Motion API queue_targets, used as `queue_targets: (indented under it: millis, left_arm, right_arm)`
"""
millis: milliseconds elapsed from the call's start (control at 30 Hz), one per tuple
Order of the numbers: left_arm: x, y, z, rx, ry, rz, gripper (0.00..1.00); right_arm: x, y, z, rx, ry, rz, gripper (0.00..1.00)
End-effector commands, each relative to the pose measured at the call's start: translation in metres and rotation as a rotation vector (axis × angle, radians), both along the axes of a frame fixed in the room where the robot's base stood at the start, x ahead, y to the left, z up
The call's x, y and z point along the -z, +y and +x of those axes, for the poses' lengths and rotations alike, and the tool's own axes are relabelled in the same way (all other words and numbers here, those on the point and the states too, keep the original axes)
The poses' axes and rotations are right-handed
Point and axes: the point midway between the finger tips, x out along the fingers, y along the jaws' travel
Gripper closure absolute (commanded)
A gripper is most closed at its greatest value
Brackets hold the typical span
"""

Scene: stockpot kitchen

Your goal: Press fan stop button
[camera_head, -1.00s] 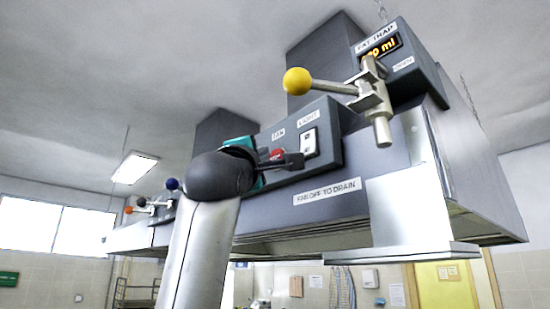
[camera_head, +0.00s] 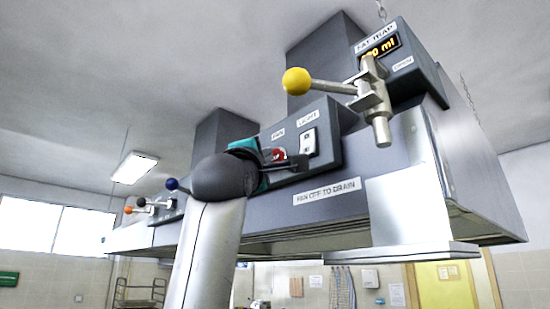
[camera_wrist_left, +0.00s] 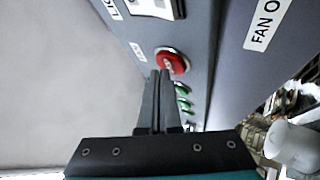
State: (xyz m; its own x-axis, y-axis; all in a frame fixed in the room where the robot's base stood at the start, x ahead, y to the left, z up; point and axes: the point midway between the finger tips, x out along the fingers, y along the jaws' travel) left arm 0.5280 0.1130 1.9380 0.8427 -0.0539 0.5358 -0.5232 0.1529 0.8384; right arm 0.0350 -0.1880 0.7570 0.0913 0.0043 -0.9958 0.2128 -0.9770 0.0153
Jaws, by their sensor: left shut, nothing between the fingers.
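My left gripper (camera_head: 302,162) is shut and empty, in front of the box. In the left wrist view its fingertips (camera_wrist_left: 160,75) overlap the button's lower edge; I cannot tell whether they touch it. Several green buttons (camera_wrist_left: 183,98) are beside the fingers. My right gripper is not in view.
A white light switch (camera_head: 309,142) is right of the button. A valve lever with a yellow ball (camera_head: 297,81) juts out above, near the fat trap display (camera_head: 381,46). A "FAN OFF TO DRAIN" label (camera_head: 327,191) is below. Levers with small balls (camera_head: 150,205) are at left.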

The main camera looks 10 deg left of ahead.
Motion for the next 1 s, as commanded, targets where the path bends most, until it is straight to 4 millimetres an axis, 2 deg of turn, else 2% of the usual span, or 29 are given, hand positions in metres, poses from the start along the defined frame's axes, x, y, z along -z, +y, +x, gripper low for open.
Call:
queue_targets:
  millis: [1000]
  left_arm:
    - [-0.0001, -0.0057, 0.0072, 0.0, 0.0, 0.0, 1.0]
  right_arm:
    - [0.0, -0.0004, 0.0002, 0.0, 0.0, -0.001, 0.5]
